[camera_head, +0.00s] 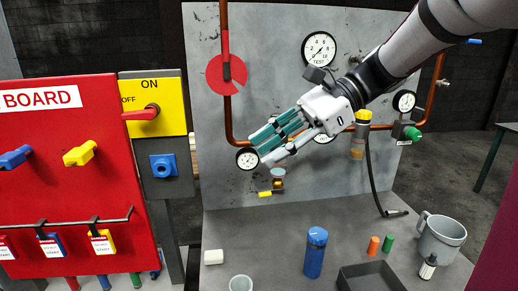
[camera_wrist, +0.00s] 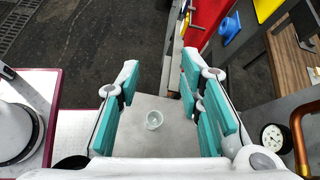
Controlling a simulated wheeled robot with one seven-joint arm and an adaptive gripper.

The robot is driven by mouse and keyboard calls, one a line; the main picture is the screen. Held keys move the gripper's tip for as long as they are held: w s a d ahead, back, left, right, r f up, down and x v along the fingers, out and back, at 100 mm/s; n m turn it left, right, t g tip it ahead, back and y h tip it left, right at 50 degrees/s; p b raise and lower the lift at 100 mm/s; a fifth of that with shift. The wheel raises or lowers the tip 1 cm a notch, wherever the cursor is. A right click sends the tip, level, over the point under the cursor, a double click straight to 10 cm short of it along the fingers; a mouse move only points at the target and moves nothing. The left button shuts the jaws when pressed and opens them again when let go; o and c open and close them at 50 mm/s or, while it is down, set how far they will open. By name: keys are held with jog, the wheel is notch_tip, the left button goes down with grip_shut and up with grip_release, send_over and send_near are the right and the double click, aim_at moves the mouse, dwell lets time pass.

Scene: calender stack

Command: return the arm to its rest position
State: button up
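My gripper (camera_head: 261,147) is held up in front of the grey upright panel (camera_head: 270,60), pointing down and to the left. Its teal-padded fingers also show in the wrist view (camera_wrist: 160,75), spread apart with nothing between them, so it is open and empty. The white cup (camera_wrist: 154,120) seen between the fingers stands well below on the grey bench. My arm reaches in from the upper right in the head view. It hides part of the panel and of a gauge behind the gripper.
A red board (camera_head: 60,190) with hanging tags stands left. Pipes, gauges and a red disc are on the panel.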

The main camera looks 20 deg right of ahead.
dwell(0.4)
jog(key=s+f+n+t+h, duration=0.1)
jog(key=s+f+n+h, duration=0.3)
jog(key=s+n, duration=0.3)
jog(key=s+f+n+t+h, duration=0.1)
jog(key=s+f+n+h, duration=0.4)
jog(key=n, duration=0.5)
jog(key=shift+s+d+f+n+t+h, duration=0.25)
jog(key=shift+s+n+t+h, duration=0.15)
jog(key=shift+s+h, duration=0.8)
jog(key=shift+a, duration=0.1)
